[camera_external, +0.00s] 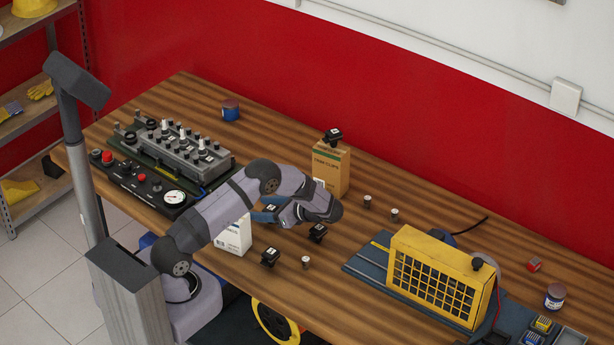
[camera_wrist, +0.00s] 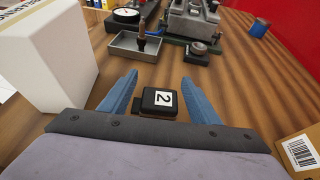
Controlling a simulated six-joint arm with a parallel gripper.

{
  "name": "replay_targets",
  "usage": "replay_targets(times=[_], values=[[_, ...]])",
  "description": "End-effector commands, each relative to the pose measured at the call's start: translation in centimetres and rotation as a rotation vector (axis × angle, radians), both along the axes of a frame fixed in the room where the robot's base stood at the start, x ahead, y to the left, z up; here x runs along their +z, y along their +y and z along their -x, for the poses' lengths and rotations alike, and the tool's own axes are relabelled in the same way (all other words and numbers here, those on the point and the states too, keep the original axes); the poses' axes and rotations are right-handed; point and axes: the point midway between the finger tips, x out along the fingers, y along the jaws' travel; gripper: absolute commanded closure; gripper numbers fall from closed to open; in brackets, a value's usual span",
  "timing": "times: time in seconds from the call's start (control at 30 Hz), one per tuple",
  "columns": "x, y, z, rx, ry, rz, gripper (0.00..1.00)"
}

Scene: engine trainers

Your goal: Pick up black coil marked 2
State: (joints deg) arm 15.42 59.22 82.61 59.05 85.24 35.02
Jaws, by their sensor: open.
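The black coil marked 2 (camera_wrist: 157,101) sits between the two blue fingers of my gripper (camera_wrist: 160,82) in the wrist view. Its white label with the 2 faces up. Gaps show on both sides, so the fingers stand apart from it and are open. In the external view my gripper (camera_external: 264,212) is low over the table beside the white box, with a small black coil (camera_external: 271,208) showing at the fingers. Other black coils stand at the table's front (camera_external: 270,256), right of the gripper (camera_external: 318,232) and on the cardboard box (camera_external: 334,135).
The white box (camera_wrist: 50,60) is close on the left in the wrist view. The cardboard box (camera_wrist: 303,150) is close at lower right. A metal tray (camera_wrist: 134,45) and the engine trainer (camera_wrist: 190,22) lie ahead. A yellow grille unit (camera_external: 440,277) stands at right.

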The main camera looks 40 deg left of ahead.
Motion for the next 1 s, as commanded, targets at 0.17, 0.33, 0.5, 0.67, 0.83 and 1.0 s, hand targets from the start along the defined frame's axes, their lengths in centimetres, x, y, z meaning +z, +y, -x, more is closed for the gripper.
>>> replay_targets(times=[0.17, 0.33, 0.5, 0.67, 0.83, 1.0], values=[[-0.3, 0.6, 0.1, -0.001, 0.000, 0.001, 0.44], [-0.3, 0.6, 0.1, -0.001, 0.000, 0.001, 0.44], [-0.3, 0.6, 0.1, -0.001, 0.000, 0.001, 0.84], [-0.2, 0.6, 0.0, -0.001, -0.001, 0.001, 0.86], [-0.1, 0.6, 0.0, -0.001, -0.002, 0.001, 0.86], [1.2, 0.5, 0.0, 0.000, -0.005, 0.000, 0.86]])
